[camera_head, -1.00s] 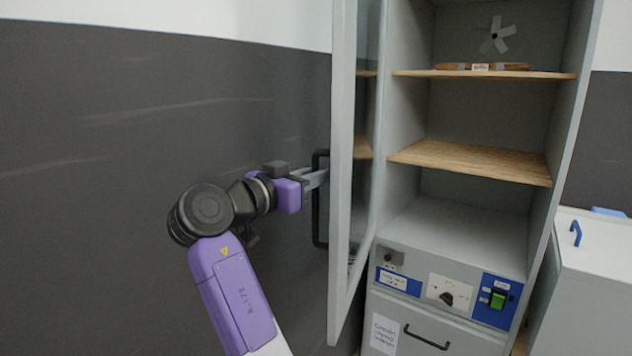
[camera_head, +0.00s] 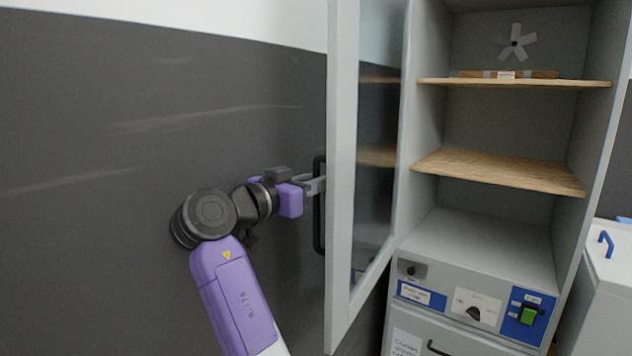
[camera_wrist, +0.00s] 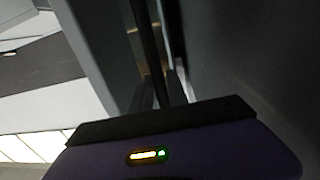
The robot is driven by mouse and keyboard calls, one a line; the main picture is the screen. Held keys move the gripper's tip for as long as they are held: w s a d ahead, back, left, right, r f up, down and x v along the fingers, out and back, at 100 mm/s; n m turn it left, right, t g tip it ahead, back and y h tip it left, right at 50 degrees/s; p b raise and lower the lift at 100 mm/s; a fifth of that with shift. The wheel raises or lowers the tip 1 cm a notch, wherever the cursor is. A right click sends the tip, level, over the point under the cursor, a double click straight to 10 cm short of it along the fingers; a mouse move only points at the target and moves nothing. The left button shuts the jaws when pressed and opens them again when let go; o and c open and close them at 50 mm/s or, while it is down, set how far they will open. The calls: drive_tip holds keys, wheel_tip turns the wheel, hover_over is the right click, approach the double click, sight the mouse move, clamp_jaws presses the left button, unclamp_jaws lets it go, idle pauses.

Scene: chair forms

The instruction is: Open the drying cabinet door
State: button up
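The drying cabinet's door (camera_head: 341,200), grey-framed with a glass pane, stands swung wide open to the left of the cabinet (camera_head: 490,225). Its inner face and pane show in the head view. The black bar handle (camera_head: 319,235) is on the door's far left face, partly hidden by my fingers. My gripper (camera_head: 317,185) reaches the handle from the left. In the wrist view, the handle (camera_wrist: 148,40) runs down between the two grey fingers (camera_wrist: 160,92), which look closed around it; the exact contact is dark.
The dark grey wall (camera_head: 120,130) is left of my arm. Inside the cabinet are wooden shelves (camera_head: 500,170) and a small fan (camera_head: 516,42). A control panel (camera_head: 470,302) with a green switch is below. A white unit with a blue handle (camera_head: 606,243) stands at the right.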

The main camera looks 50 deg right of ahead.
drive_tip(key=shift+a, duration=0.1)
drive_tip(key=a, duration=0.7)
drive_tip(key=shift+a, duration=0.3)
drive_tip(key=shift+s, duration=0.2)
idle(0.4)
